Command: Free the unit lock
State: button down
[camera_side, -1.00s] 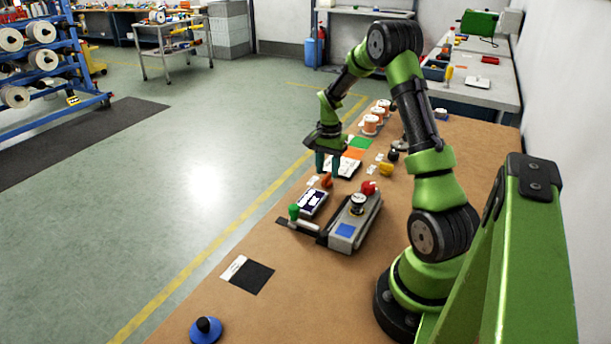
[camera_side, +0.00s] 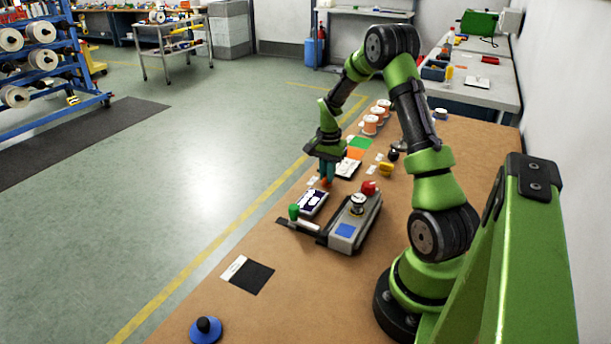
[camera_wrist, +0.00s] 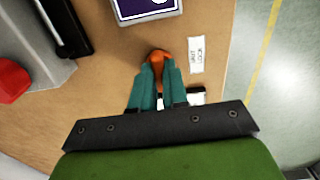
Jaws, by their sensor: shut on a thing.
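The unit lock is an orange handle (camera_wrist: 159,57) standing on the brown table, beside a white label reading "UNIT LOCK" (camera_wrist: 196,55). My gripper (camera_wrist: 158,68) is shut on the orange handle, with its teal fingers on both sides of it. In the side view my gripper (camera_side: 327,180) points down at the table, and only a little orange shows at its fingertips. The lower part of the handle is hidden by the fingers.
A dark-faced panel (camera_side: 312,202) and a grey unit (camera_side: 345,228) with a red knob (camera_side: 369,187) stand close by. A green knob (camera_side: 294,211) is at the near end. Copper-coloured spools (camera_side: 370,124) stand farther back. The table's front is mostly clear.

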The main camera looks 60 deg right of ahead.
jog(key=n, duration=0.4)
jog(key=shift+n, duration=0.3)
jog(key=n, duration=0.3)
jog(key=shift+n, duration=0.4)
jog(key=n, duration=0.8)
jog(key=shift+n, duration=0.3)
jog(key=c, duration=1.1)
grip_release()
jog(key=shift+c, duration=0.2)
